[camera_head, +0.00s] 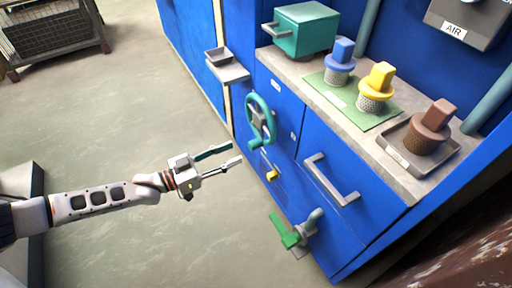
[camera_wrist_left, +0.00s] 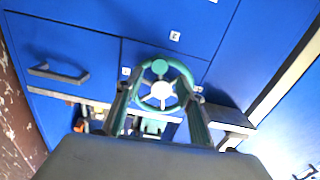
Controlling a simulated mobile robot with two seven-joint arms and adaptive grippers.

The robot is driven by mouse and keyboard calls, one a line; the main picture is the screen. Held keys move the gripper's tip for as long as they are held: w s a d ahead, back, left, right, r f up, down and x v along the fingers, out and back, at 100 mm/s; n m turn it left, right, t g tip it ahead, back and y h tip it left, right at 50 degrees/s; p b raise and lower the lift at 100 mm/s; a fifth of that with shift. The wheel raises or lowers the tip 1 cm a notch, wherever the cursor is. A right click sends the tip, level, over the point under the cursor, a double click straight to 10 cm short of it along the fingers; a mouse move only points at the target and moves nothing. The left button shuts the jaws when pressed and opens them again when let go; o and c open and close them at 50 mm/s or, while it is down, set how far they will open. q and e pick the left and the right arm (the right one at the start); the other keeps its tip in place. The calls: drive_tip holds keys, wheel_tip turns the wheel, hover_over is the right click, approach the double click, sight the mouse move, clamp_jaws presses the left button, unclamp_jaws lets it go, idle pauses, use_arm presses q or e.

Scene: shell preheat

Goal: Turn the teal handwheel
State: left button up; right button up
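The teal handwheel (camera_head: 259,118) is mounted upright on the front of the blue cabinet in the head view. In the left wrist view the handwheel (camera_wrist_left: 161,90) shows its spokes, a pale hub and a round teal knob at the top of the rim. My left gripper (camera_head: 237,153) is in front of and a little below the wheel, apart from it. Its two fingers are spread with nothing between them. In the wrist view the left gripper (camera_wrist_left: 159,82) has its fingers on either side of the wheel in the picture. My right gripper is not seen.
A green valve lever (camera_head: 284,232) sits low on the cabinet, near a grey drawer handle (camera_head: 331,180). A small yellow part (camera_head: 271,175) is below the wheel. A small shelf (camera_head: 228,73) holds a dark tray. The countertop carries a teal box (camera_head: 305,30).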

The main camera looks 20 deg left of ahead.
sight(249, 147)
use_arm(q)
drive_tip(key=shift+b+x, duration=0.95)
drive_tip(key=shift+x, duration=2.85)
drive_tip(key=shift+f, duration=0.15)
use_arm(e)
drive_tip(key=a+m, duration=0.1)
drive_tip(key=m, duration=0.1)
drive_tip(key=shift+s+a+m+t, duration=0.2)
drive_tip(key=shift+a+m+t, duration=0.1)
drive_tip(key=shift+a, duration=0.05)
use_arm(q)
drive_tip(key=shift+c, duration=0.3)
clamp_jaws()
